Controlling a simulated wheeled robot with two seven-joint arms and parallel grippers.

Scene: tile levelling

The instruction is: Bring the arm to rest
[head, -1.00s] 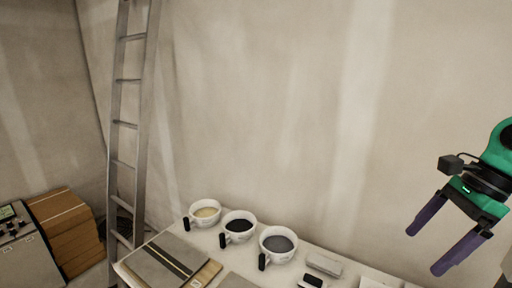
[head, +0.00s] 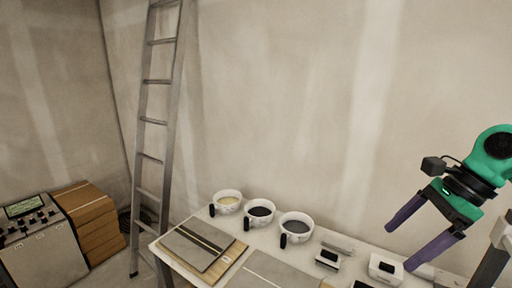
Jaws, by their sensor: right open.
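My right gripper (head: 399,246) is at the right side of the head view. Its two purple fingers are spread apart, with nothing between them. It hangs over the right end of the white table (head: 158,246), and the fingers point down and to the left. The green and black wrist is above it. My left gripper is not in view.
Three white cups hold cream (head: 227,202), black (head: 260,212) and dark grey (head: 296,228) contents. Grey tiles (head: 190,249) lie at the table's left. Small white blocks (head: 386,269) sit near my right gripper. A ladder (head: 154,120), a stack of boxes (head: 92,220) and a control console (head: 42,250) stand left.

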